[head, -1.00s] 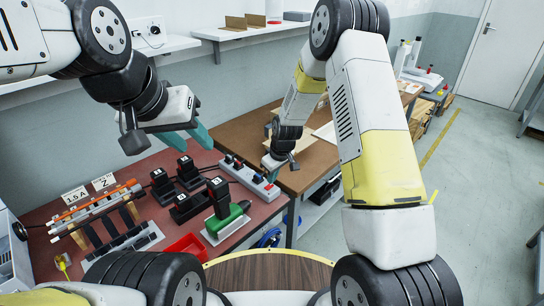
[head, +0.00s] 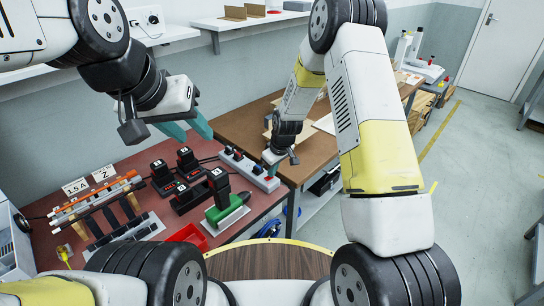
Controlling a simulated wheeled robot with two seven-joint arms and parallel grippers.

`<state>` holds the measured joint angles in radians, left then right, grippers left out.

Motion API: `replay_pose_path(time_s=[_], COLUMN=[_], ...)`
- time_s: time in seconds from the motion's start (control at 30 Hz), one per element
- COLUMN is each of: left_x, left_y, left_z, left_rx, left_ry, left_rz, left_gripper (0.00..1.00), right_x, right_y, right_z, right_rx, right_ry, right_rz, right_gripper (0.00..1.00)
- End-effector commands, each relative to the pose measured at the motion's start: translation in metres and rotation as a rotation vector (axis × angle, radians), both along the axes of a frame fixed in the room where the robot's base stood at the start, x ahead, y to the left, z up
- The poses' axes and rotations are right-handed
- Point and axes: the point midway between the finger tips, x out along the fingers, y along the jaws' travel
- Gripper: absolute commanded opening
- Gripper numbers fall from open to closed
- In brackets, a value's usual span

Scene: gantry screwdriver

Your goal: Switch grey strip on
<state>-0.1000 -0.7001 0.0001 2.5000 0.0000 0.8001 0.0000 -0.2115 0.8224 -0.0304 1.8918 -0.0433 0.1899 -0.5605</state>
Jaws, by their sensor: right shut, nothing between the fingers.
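The grey power strip (head: 241,166) lies at the right edge of the red-brown bench, with several dark plugs or switches along it. Whether it is lit or switched on is too small to tell. My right gripper (head: 271,158) is shut and empty, pointing down close to the right end of the strip. I cannot tell whether its tips touch it. My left gripper (head: 190,128), with teal fingers, is open and empty above the back of the bench, left of the strip.
A rack (head: 100,205) with labels is at left, a red tray (head: 188,235) at the front. The brown table (head: 240,125) adjoins behind.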

Motion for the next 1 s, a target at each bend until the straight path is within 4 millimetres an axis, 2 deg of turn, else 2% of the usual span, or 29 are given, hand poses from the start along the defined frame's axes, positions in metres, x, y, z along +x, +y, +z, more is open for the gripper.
replay_pose_path(time_s=[0.2, 0.63, 0.77, 0.87, 1.0], left_x=[0.000, 0.000, 0.000, 0.000, 0.000], left_y=[0.000, 0.000, 0.000, 0.000, 0.000], left_z=[0.000, 0.000, 0.000, 0.000, 0.000], left_rx=[0.000, 0.000, 0.000, 0.000, 0.000], left_ry=[0.000, 0.000, 0.000, 0.000, 0.000], left_rz=[0.000, 0.000, 0.000, 0.000, 0.000], left_gripper=[0.39, 0.39, 0.39, 0.39, 0.39], right_x=[-0.011, -0.010, -0.008, -0.006, -0.014], right_y=[0.010, 0.010, 0.011, 0.012, 0.006], right_z=[0.000, 0.005, 0.021, 0.042, 0.075], right_rx=[0.000, 0.001, 0.002, 0.001, 0.002], right_ry=[0.009, 0.005, 0.003, 0.002, 0.002], right_rz=[0.007, 0.003, 0.003, 0.004, 0.001], right_gripper=[0.00, 0.00, 0.00, 0.00, 0.00])
